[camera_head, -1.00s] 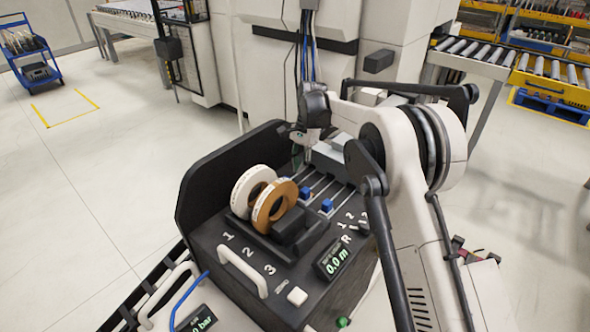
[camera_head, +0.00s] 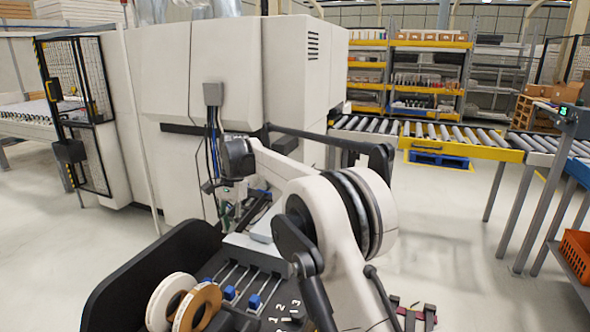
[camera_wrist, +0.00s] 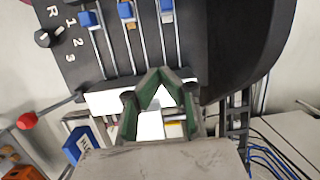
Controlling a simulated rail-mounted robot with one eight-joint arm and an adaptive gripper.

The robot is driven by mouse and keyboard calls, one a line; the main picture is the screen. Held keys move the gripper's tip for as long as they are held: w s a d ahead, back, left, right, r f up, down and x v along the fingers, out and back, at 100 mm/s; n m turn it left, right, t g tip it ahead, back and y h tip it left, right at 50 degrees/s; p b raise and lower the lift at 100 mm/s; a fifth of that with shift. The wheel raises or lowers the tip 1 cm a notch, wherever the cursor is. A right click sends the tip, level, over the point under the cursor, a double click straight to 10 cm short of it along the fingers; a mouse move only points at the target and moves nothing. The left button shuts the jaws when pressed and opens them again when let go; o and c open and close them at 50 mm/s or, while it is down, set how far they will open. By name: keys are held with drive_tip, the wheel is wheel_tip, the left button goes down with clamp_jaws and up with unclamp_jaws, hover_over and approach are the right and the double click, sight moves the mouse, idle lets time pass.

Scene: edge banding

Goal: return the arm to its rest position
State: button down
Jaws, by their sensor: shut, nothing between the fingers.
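My arm (camera_head: 345,240) is bent over the black feeder unit, with its elbow joint at the right and its wrist at the left. My gripper (camera_wrist: 163,74) shows in the wrist view with its green-lined fingers meeting at the tips. It is shut and empty. Beyond the fingertips in that view lie the unit's panel and slide rods (camera_wrist: 135,50). In the head view the gripper is small and partly hidden near the wrist, above the back of the unit.
The unit holds a white roll (camera_head: 168,298) and a brown roll (camera_head: 197,308). Blue slide blocks (camera_head: 254,301) sit on its rods. A large white machine (camera_head: 220,70) stands behind. A roller conveyor (camera_head: 450,140) runs at the right. An orange crate (camera_head: 577,255) is at the right edge.

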drive_tip(key=s+d+r+n+t, duration=0.1)
drive_tip(key=s+d+r, duration=0.35)
drive_tip(key=d, duration=0.35)
drive_tip(key=s+d+r+t, duration=0.2)
drive_tip(key=s+d+r, duration=0.3)
drive_tip(key=d, duration=0.4)
drive_tip(key=s+d+r+n+t, duration=0.1)
drive_tip(key=s+d+r, duration=0.2)
drive_tip(key=d+r, duration=0.45)
drive_tip(key=s+d+f+t, duration=0.2)
drive_tip(key=s+d+t, duration=0.1)
drive_tip(key=s+d, duration=1)
drive_tip(key=s+d+f+n+t, duration=0.1)
drive_tip(key=s+d+f, duration=0.1)
drive_tip(key=s+f, duration=0.2)
drive_tip(key=s+d+f+t+h, duration=0.1)
drive_tip(key=s+d+f, duration=0.2)
drive_tip(key=s, duration=0.6)
drive_tip(key=shift+s+d+f+n, duration=0.15)
drive_tip(key=shift+d+f+n, duration=0.25)
drive_tip(key=shift+f, duration=0.35)
